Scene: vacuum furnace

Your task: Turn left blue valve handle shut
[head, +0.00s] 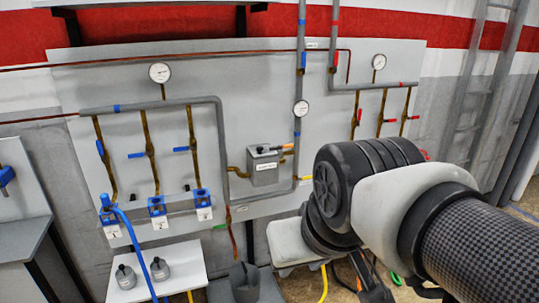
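The left blue valve handle (100,148) is on the leftmost of three brass pipes on the left half of the grey wall panel. It points nearly upright, roughly along its pipe. The middle blue handle (137,155) and the right blue handle (182,149) lie about level, across their pipes. My arm (450,225) comes in from the lower right, well to the right of these handles and apart from them. I cannot make out my gripper's fingers; the arm's bulky black joint and the frame's lower edge may hide them.
Blue regulators (157,206) with a blue hose (130,235) sit below the handles. A grey box (264,167) and red handles (390,120) are further right. A white shelf (180,275) holding two grey weights (160,268) juts out below. A grey bench (22,238) stands at left.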

